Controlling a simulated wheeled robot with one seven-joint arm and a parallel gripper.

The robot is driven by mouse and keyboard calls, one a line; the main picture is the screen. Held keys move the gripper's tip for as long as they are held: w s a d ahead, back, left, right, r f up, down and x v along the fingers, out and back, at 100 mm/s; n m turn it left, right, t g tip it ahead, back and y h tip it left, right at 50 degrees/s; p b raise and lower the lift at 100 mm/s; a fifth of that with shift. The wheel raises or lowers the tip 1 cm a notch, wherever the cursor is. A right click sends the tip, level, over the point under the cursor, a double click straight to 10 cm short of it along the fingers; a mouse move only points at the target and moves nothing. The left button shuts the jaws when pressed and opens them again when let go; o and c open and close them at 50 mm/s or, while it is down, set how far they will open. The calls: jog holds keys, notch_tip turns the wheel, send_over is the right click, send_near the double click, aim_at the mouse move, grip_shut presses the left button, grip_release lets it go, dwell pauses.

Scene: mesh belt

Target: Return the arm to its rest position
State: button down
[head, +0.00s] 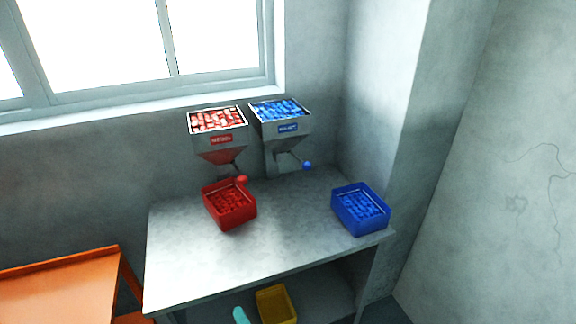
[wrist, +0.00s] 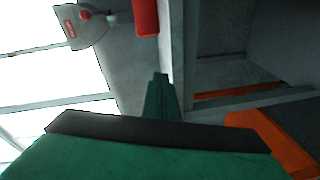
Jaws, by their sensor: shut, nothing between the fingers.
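My gripper (wrist: 160,78) shows in the wrist view as dark green fingers pressed together above a wide green and black body. It is shut and holds nothing. The fingers point towards the grey bench and the red bin, apart from both. In the head view my gripper is not clearly visible. A small teal piece pokes up at the bottom edge there, and I cannot tell what it belongs to.
A grey bench (head: 185,270) holds a red bin (head: 222,222) and a blue bin (head: 352,226), both filled. Red (head: 222,156) and blue (head: 286,133) hoppers stand behind. A yellow bin (head: 277,306) sits below. An orange table (head: 60,285) stands left. The bench's middle is clear.

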jog(key=s+d+f+m+h, duration=0.3)
jog(key=s+d+f+m, duration=0.15)
jog(key=s+m, duration=0.2)
jog(key=s+d+f+m+h, duration=0.3)
jog(key=s+d+m, duration=0.25)
jog(key=s, duration=0.25)
jog(key=s+d+r+m+h, duration=0.1)
jog(key=s+r+m, duration=0.1)
jog(key=s+m, duration=0.2)
jog(key=s+d+r+m+h, duration=0.1)
jog(key=s+r+m, duration=0.2)
jog(key=s, duration=0.7)
jog(key=shift+s+r+m+t, duration=0.2)
jog(key=shift+r+m+t, duration=0.15)
jog(key=shift+m, duration=0.55)
